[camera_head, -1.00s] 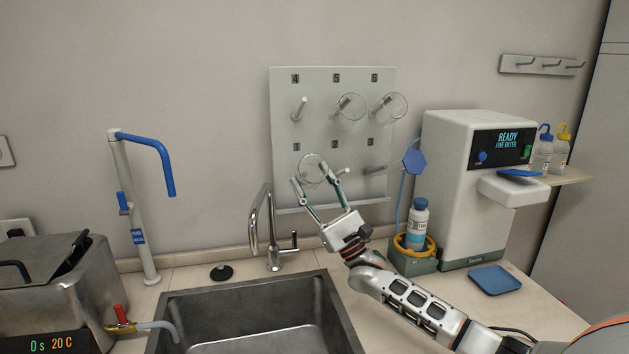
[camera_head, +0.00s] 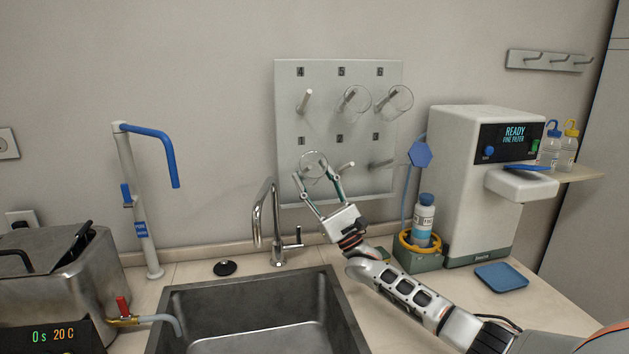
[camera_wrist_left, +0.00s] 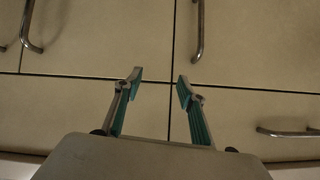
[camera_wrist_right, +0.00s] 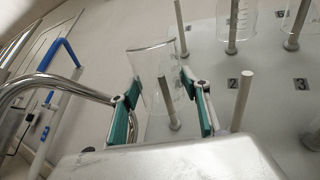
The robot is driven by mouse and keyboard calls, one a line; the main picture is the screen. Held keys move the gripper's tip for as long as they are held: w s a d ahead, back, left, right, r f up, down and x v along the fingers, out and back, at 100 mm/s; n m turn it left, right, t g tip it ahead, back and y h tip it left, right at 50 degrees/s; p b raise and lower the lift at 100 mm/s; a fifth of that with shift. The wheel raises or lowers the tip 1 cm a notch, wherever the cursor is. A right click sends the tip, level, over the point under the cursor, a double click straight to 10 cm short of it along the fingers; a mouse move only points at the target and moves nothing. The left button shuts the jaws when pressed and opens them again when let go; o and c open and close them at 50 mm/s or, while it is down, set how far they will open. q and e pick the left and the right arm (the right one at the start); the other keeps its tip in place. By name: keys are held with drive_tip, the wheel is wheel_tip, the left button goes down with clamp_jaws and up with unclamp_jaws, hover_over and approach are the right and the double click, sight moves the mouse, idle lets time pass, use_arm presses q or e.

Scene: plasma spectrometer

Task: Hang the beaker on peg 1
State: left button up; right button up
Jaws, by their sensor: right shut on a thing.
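My right gripper (camera_head: 317,186) is shut on a clear glass beaker (camera_head: 313,164) in front of the lower left of the grey peg board (camera_head: 325,119). The right wrist view shows the beaker (camera_wrist_right: 153,65) between the fingers (camera_wrist_right: 165,106), tilted. Peg 1 (camera_wrist_right: 168,105) shows through the glass; I cannot tell whether it is inside the beaker or behind it. Peg 2 (camera_wrist_right: 242,103) stands bare to its right. My left gripper (camera_wrist_left: 160,82) is open and empty in front of pale cabinet fronts, outside the head view.
Beakers hang on peg 5 (camera_head: 355,99) and peg 6 (camera_head: 399,97); peg 4 (camera_head: 305,101) is bare. A tap (camera_head: 270,222) and sink (camera_head: 250,290) lie below and left of the gripper. The spectrometer (camera_head: 467,190) and a bottle (camera_head: 424,215) stand right.

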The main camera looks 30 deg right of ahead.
drive_tip(key=shift+w+f+b, duration=0.3)
drive_tip(key=shift+w+b, duration=0.1)
drive_tip(key=shift+b, duration=0.15)
drive_tip(key=shift+w+d+f+b, duration=0.15)
drive_tip(key=shift+w+f+b, duration=0.15)
drive_tip(key=shift+b, duration=0.2)
drive_tip(key=shift+w+d+f+b, duration=0.1)
drive_tip(key=shift+w+f+b, duration=0.05)
drive_tip(key=shift+w+b, duration=0.35)
drive_tip(key=shift+w+d+f+b, duration=0.1)
drive_tip(key=shift+w+b, duration=0.25)
drive_tip(key=shift+b, duration=0.2)
drive_tip(key=o, duration=1.2)
